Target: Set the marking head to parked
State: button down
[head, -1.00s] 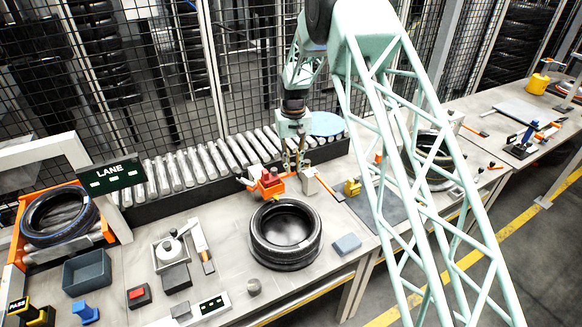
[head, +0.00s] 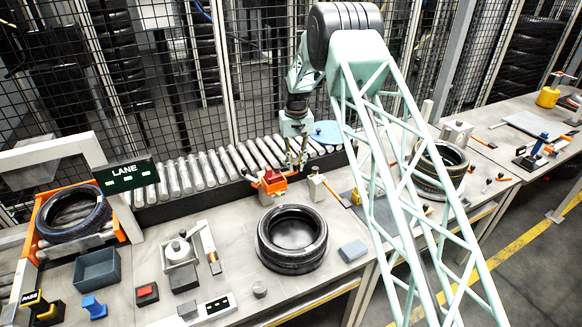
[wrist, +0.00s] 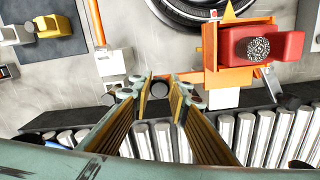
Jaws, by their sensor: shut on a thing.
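The marking head, a red block in an orange frame (head: 272,182), stands behind the black tyre (head: 292,239) on the near bench. It also shows at the upper right of the wrist view (wrist: 262,48). My gripper (head: 298,165) is just right of the head, above the bench's back edge. In the wrist view my gripper's fingers (wrist: 160,85) are close together around a small dark knob (wrist: 160,90). A thin orange bar reaches from the head's frame toward the right finger. The grip on the head's handle is partly hidden by the fingers.
A roller conveyor (head: 200,169) runs behind the bench before a mesh fence. A blue-grey block (head: 353,250) lies right of the tyre. A LANE sign (head: 125,177) stands at left.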

jog(key=shift+w+a+r, duration=0.1)
jog(key=shift+w+r, duration=0.05)
jog(key=shift+w, duration=0.15)
jog(key=c, duration=2.5)
grip_release()
jog(key=shift+o, duration=0.2)
jog(key=shift+s, duration=0.1)
notch_tip(320, 180, up, 12)
